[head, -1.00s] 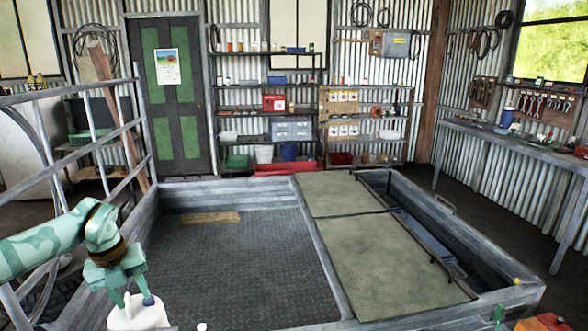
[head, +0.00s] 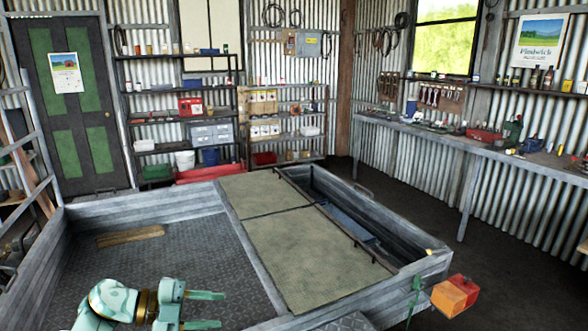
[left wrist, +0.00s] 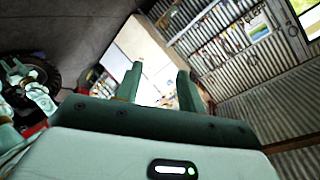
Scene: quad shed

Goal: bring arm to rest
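My left gripper (head: 205,310) is at the bottom of the head view, over the ribbed floor of the trailer bed. Its two teal fingers point right and stand apart with nothing between them. In the left wrist view the same gripper (left wrist: 158,90) shows two spread fingers, with a blurred white surface beyond them. At the left of that view is a small teal arm with a forked end (left wrist: 18,72), probably my right one. It is too small to tell how far its fingers are apart. My right gripper is not in the head view.
The grey trailer (head: 130,205) has side walls and a lidded box (head: 290,255) on its right. An orange-red lamp (head: 455,296) juts from its near right corner. A plank (head: 130,236) lies in the bed. Shelves and a workbench (head: 480,146) line the walls. Dark floor between is clear.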

